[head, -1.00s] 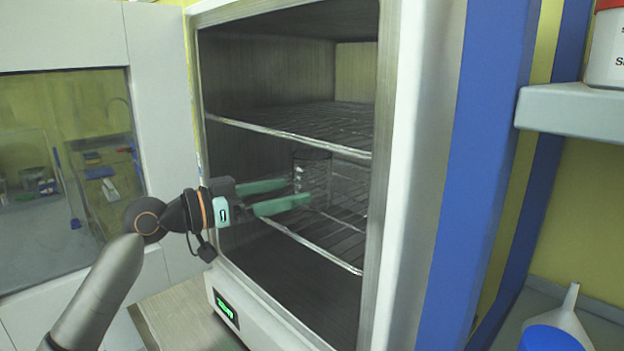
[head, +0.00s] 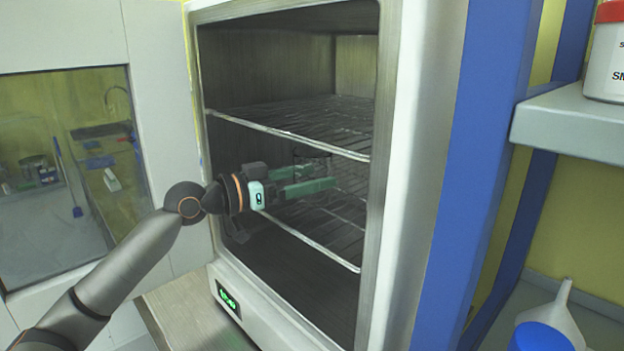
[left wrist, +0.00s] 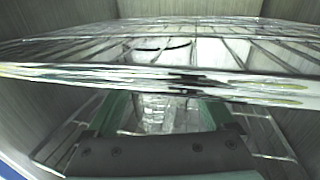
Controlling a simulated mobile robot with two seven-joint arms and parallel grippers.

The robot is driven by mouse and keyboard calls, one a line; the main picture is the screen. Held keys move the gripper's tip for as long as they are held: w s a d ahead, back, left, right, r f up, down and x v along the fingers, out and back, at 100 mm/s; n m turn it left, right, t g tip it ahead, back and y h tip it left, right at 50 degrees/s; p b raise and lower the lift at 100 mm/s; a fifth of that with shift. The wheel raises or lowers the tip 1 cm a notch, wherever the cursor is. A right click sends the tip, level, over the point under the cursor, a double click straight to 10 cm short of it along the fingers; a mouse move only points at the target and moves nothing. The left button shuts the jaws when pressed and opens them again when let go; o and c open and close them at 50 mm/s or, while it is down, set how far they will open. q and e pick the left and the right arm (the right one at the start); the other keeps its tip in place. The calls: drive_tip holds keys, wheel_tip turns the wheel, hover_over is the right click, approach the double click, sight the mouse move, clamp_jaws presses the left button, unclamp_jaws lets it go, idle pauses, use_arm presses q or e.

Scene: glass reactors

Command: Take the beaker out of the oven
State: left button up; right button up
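The clear glass beaker (head: 313,156) stands on the lower wire rack inside the open oven (head: 408,200). Its dark rim shows just above my left gripper's fingers, which hide much of its body. My left gripper (head: 322,178) reaches into the oven below the upper rack. Its two green fingers are apart, one on either side of the beaker as far as I can see. In the left wrist view the fingers (left wrist: 166,112) also stand apart, with blurry glass between them. Contact with the glass cannot be made out. My right gripper is not in view.
The upper wire rack (head: 300,128) is close above my left gripper and crosses the wrist view. The lower rack (head: 318,243) has free room in front. The oven's right wall bounds the opening. A shelf (head: 575,125) and a funnel (head: 556,305) are at the right.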

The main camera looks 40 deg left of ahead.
use_arm(q)
drive_tip(key=c, duration=0.9)
drive_tip(key=shift+o, duration=0.2)
